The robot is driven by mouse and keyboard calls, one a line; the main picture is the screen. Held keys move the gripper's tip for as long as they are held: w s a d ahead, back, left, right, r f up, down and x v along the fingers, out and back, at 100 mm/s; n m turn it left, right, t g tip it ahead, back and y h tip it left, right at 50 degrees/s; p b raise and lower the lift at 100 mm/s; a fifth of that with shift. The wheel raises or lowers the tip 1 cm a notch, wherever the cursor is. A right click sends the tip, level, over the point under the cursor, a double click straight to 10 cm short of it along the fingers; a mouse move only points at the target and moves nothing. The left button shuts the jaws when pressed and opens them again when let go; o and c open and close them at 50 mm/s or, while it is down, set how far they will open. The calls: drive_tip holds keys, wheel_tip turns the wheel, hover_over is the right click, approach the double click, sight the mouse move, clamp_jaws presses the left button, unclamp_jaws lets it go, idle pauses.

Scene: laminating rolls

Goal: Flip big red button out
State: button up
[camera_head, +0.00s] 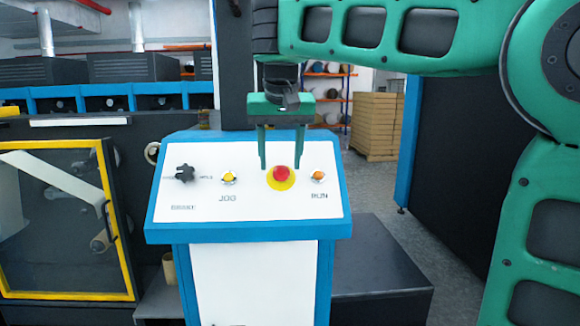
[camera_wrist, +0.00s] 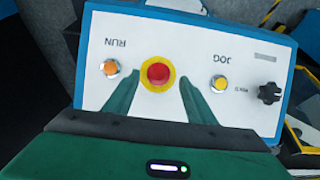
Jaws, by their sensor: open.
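The big red button (camera_head: 281,174) sits on a yellow ring on the white top of the control panel (camera_head: 250,212), between the JOG button (camera_head: 229,178) and the orange RUN button (camera_head: 318,176). My gripper (camera_head: 280,166) points down at it with two green fingers, one on each side of the button. In the wrist view the red button (camera_wrist: 158,75) lies between and just past the fingertips (camera_wrist: 160,80), with a gap on both sides. The gripper is open and empty. I cannot tell how high the tips are above the panel.
A black selector knob (camera_head: 185,173) stands at the panel's left. A yellow-framed machine door (camera_head: 68,225) is to the left of the panel. A low dark block (camera_head: 380,265) sits to its right. Brown boxes (camera_head: 374,125) are stacked in the background, with open floor nearby.

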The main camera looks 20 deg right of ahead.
drive_tip(key=shift+x, duration=1.35)
drive_tip(key=shift+d+r, duration=0.1)
drive_tip(key=shift+d, duration=0.05)
drive_tip(key=shift+c, duration=0.4)
clamp_jaws()
drive_tip(key=shift+s+r, duration=0.35)
drive_tip(key=shift+r, duration=0.05)
drive_tip(key=shift+o, duration=0.4)
unclamp_jaws()
drive_tip(key=shift+s+r, duration=0.1)
